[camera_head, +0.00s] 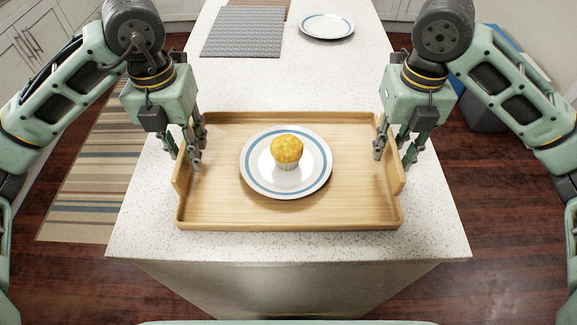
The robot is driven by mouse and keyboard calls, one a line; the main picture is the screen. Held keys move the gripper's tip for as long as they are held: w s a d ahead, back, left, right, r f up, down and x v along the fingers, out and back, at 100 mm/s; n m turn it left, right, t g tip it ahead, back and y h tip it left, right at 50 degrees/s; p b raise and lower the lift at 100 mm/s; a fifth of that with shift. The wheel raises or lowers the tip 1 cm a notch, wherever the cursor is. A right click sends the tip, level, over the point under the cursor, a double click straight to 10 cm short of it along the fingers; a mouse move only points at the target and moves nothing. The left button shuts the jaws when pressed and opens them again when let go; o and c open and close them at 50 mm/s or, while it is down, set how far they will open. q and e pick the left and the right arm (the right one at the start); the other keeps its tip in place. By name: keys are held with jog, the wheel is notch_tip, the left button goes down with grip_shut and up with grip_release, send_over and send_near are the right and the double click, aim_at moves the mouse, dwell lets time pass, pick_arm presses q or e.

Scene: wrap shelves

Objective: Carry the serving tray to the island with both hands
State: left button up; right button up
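The wooden serving tray (345,205) rests flat on the speckled white island top (285,247), near its front end. A white plate with a blue ring (256,181) sits in the tray, with a yellow muffin (286,150) upright on it. My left gripper (184,155) is at the tray's left side, one finger inside the wall and one outside. My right gripper (393,154) straddles the right wall in the same way. Both grippers look open, with a gap between the fingers. Parts of the side walls are hidden behind the fingers.
A grey woven mat (243,32) and another blue-ringed plate (327,26) lie further back on the island. The counter between them and the tray is clear. A striped rug (90,185) lies on the floor at left. A dark blue bin (484,110) stands at right.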

pick_arm(q)
notch_tip(320, 180, up, 12)
pick_arm(e)
notch_tip(320, 180, up, 12)
dwell(0.9)
jog(key=shift+r, duration=0.1)
